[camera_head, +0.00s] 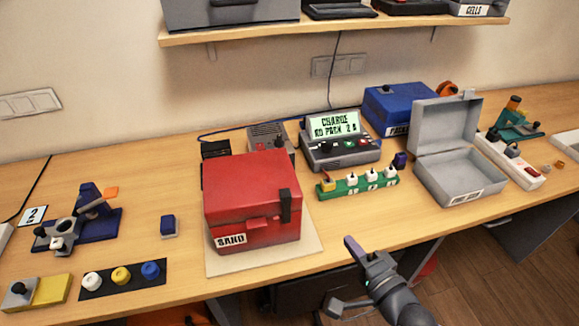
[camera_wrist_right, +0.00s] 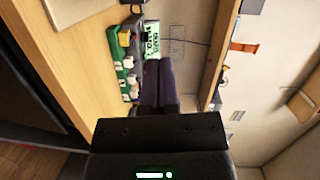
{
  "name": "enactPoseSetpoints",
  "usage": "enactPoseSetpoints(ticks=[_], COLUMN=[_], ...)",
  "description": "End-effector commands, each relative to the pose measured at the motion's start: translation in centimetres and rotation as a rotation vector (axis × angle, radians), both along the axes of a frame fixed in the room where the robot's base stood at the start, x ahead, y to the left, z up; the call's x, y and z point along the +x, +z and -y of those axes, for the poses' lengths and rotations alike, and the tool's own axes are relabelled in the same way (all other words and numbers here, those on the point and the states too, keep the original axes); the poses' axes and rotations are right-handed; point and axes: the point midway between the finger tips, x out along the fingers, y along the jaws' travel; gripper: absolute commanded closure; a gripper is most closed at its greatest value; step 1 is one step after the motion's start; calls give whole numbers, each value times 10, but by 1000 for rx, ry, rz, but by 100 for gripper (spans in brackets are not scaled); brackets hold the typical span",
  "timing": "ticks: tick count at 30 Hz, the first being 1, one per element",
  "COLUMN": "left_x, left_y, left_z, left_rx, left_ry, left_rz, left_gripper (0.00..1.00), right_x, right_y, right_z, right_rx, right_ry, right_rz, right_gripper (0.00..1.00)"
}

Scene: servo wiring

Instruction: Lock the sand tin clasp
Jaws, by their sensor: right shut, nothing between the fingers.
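The red sand tin (camera_head: 250,185) sits on a pale mat (camera_head: 262,262) with its lid down and a SAND label on its front. A black clasp (camera_head: 285,206) stands upright at the front right of the tin; I cannot tell whether it is locked. A small red tab (camera_head: 258,224) sticks out of the front face. My right gripper (camera_head: 351,245) is shut and empty, right of the tin near the table's front edge, apart from the clasp. Its closed fingers show in the right wrist view (camera_wrist_right: 159,76); the tin is not seen there. My left gripper is not in view.
A green strip with white plugs (camera_head: 358,185) and a charger with a lit screen (camera_head: 338,140) stand behind my right gripper. An open grey box (camera_head: 455,180) is to the right. A blue block (camera_head: 168,226) and a black strip with coloured knobs (camera_head: 122,279) lie left.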

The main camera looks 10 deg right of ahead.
Motion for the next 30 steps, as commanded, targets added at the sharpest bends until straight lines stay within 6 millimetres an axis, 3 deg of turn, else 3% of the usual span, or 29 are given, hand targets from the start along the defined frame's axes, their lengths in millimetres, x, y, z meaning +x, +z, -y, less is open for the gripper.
enactPoseSetpoints(ticks=[1,4,17,30], left_x=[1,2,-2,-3], left_y=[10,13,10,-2], left_z=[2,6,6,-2], left_rx=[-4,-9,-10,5], left_ry=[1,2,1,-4], left_rz=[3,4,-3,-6], left_gripper=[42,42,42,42], right_x=[2,3,11,99], right_y=[20,36,36,35], right_z=[-2,-5,-7,-30], right_rx=[42,104,118,117], right_ry=[6,13,13,13], right_rz=[21,45,51,52], right_gripper=[100,100,100,100])
